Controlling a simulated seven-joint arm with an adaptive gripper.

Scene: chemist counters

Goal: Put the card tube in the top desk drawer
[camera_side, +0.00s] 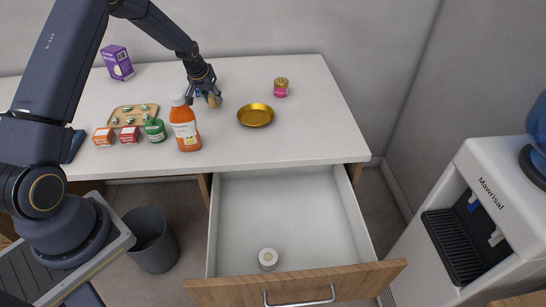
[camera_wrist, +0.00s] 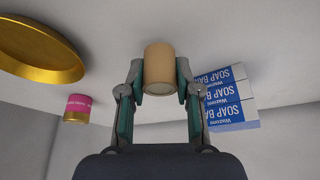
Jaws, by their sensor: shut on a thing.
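My gripper (camera_side: 209,97) is above the back middle of the desk in the side view. In the wrist view my gripper (camera_wrist: 159,85) is shut on the card tube (camera_wrist: 159,67), a short tan cylinder held between both fingers. The tube (camera_side: 214,100) shows small at the fingertips in the side view; whether it touches the desk I cannot tell. The top desk drawer (camera_side: 290,222) is pulled far out below the desk's front edge. A white roll-like thing (camera_side: 268,259) stands inside it near the wooden front.
An orange bottle (camera_side: 185,128) stands just in front of my gripper. A gold dish (camera_side: 255,115) and a pink tin (camera_side: 281,88) stand to the right. Blue-and-white soap boxes (camera_wrist: 228,98) lie close beside the tube. Small boxes and a tray (camera_side: 133,115) are left.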

